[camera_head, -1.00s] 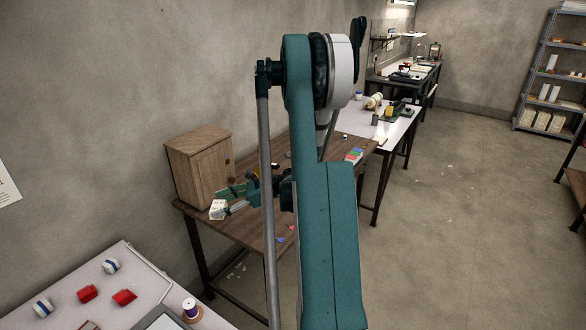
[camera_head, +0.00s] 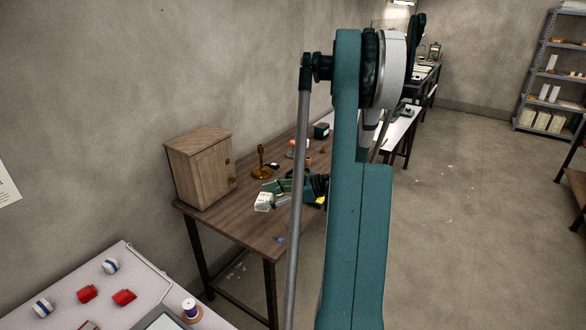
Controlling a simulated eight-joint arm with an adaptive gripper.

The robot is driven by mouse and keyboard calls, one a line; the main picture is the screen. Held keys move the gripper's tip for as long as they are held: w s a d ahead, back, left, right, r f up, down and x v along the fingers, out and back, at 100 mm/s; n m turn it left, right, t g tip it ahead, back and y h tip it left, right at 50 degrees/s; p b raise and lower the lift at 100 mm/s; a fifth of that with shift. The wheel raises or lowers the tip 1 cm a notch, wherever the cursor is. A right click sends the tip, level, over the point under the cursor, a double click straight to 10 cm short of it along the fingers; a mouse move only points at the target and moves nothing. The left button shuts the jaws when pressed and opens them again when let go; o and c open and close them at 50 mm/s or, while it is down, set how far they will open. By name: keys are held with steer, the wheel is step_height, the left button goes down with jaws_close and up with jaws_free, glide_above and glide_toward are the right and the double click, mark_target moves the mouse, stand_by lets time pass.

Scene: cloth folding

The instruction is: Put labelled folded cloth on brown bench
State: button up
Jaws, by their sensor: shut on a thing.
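A small pale folded cloth (camera_head: 263,202) with dark marks like a label shows at the end of my gripper (camera_head: 274,196), over the brown bench (camera_head: 238,229). My gripper has green fingers and is shut on the cloth. I cannot tell whether the cloth touches the bench top or hangs a little above it. My own arm hides the right part of the bench and part of the gripper.
A wooden cabinet (camera_head: 198,167) stands at the bench's left end. A brass candlestick (camera_head: 262,168) and a dark green box (camera_head: 321,131) stand behind the gripper. A blue piece (camera_head: 280,239) lies near the front edge. The bench's front left is clear.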

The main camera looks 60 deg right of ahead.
steer(key=shift+f, duration=0.1)
steer(key=b, duration=0.1)
glide_above(269, 224)
steer(key=shift+w+f, duration=0.1)
steer(key=shift+f, duration=2.9)
steer(key=shift+f+b, duration=0.7)
steer(key=shift+f, duration=1.2)
steer(key=shift+f, duration=0.15)
steer(key=o, duration=0.9)
